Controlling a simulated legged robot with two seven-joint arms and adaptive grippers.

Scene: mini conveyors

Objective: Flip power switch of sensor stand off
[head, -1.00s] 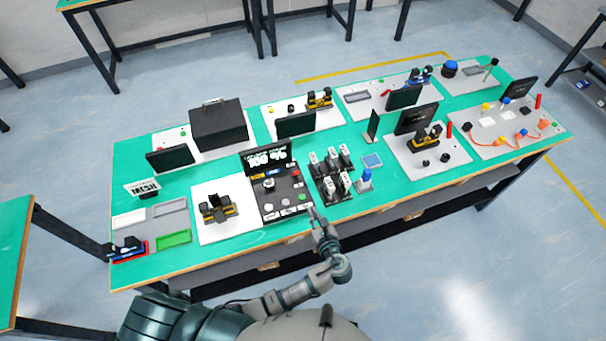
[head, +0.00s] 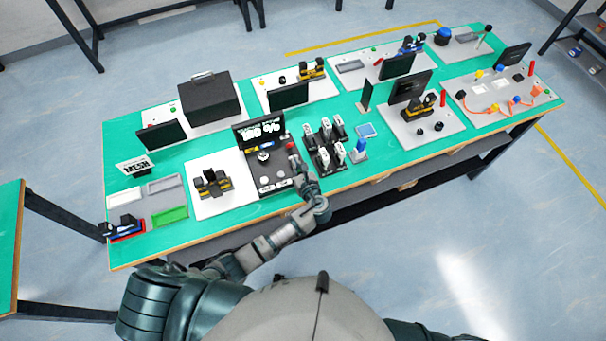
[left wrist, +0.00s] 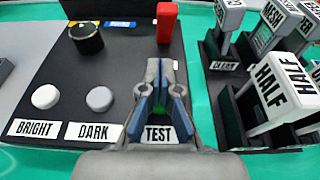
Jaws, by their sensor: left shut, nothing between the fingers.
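The sensor stand is a black panel (head: 274,171) with a lit screen (head: 260,132) at its back, near the front edge of the table. A red upright switch (head: 290,145) stands at its right side; it also shows at the top of the left wrist view (left wrist: 167,22). I cannot tell for certain that this is the power switch. My left gripper (head: 297,164) is shut and empty over the panel's right side, just short of the red switch. In the left wrist view its fingers (left wrist: 160,68) partly cover a green button above the TEST label (left wrist: 158,134).
A black knob (left wrist: 86,38) and two round buttons, BRIGHT (left wrist: 46,96) and DARK (left wrist: 99,98), lie left of the fingers. A rack of labelled upright blocks (head: 325,146) stands close on the right. A white board with a black and yellow device (head: 212,184) is at left.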

